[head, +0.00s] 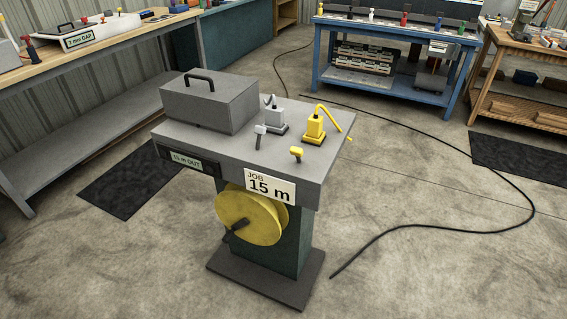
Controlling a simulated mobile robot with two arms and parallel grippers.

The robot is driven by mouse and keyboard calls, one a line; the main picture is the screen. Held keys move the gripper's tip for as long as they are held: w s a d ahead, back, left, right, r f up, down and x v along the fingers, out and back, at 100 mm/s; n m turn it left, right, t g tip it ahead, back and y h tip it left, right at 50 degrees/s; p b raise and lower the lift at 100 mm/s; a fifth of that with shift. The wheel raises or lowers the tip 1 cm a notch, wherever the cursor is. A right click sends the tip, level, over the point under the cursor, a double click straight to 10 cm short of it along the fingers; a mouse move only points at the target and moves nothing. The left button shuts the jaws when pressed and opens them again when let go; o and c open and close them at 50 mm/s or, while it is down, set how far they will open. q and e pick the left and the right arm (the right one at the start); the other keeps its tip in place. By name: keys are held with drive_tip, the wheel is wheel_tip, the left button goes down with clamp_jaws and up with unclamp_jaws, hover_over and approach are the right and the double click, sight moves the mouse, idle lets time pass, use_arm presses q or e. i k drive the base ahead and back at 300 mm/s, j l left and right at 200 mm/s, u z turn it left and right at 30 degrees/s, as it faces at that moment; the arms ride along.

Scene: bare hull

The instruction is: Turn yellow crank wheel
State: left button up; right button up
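The yellow crank wheel (250,217) is a round disc on the front of a grey pedestal machine (215,150). A dark crank handle (237,228) sticks out from its lower left part. A white sign (270,187) above the wheel reads "JOB 15 m". A small display (190,161) left of it appears to read "15 m OUT". Neither of my grippers is in the head view.
On the machine top stand a grey box with a handle (209,103), a grey fitting (273,122) and a yellow fitting (314,130). A black cable (450,230) lies on the floor at right. Benches stand at left and back. Floor before the machine is clear.

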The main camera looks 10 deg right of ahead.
sight(259, 219)
drive_tip(key=k+j, duration=0.1)
drive_tip(key=j, duration=0.2)
drive_tip(key=k+j, duration=0.1)
drive_tip(key=j, duration=0.25)
drive_tip(key=k+j+z, duration=0.1)
drive_tip(key=j, duration=0.2)
drive_tip(key=k+j, duration=0.15)
drive_tip(key=j, duration=0.15)
